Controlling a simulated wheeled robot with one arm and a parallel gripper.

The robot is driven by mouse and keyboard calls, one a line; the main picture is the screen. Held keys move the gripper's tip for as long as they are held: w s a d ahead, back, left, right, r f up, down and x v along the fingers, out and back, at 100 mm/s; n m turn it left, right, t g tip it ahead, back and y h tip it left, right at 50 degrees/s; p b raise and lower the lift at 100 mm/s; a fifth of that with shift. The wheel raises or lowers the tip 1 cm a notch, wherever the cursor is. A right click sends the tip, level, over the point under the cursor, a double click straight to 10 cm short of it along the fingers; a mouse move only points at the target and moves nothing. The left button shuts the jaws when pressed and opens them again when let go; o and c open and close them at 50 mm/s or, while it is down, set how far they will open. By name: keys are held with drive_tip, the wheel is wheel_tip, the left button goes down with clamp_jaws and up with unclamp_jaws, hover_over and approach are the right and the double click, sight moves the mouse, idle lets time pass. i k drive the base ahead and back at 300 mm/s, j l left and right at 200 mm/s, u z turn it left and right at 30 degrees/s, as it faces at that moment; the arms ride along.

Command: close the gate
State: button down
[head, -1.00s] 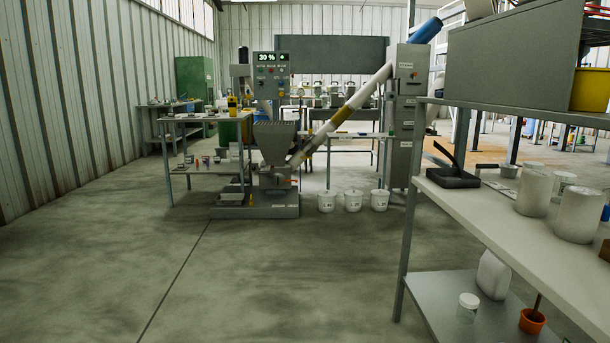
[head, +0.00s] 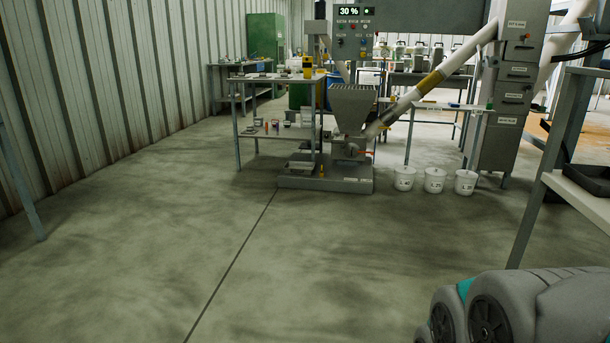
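A grey hopper (head: 353,108) stands on a low grey base (head: 325,182) in the middle distance. A small red handle or lever (head: 364,151) shows at the hopper's outlet. I cannot make out for certain which part is the gate or whether it is open. A white slanted tube with a yellow band (head: 430,82) runs from the upper right down to the hopper's outlet. A panel (head: 354,30) above reads 30 %. My gripper is not in view; only grey and teal parts of my arm show at the lower right.
Three white buckets (head: 435,181) stand on the floor right of the base. A table with small items (head: 262,80) stands to its left. A shelf (head: 580,195) edges in at the right. The concrete floor (head: 200,235) ahead is clear.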

sight(339, 138)
drive_tip(key=i+u, duration=0.35)
drive_tip(key=i, duration=4.05)
drive_tip(key=i+z, duration=0.1)
drive_tip(key=i, duration=0.45)
drive_tip(key=i+j+z, duration=0.1)
drive_tip(key=i, duration=0.5)
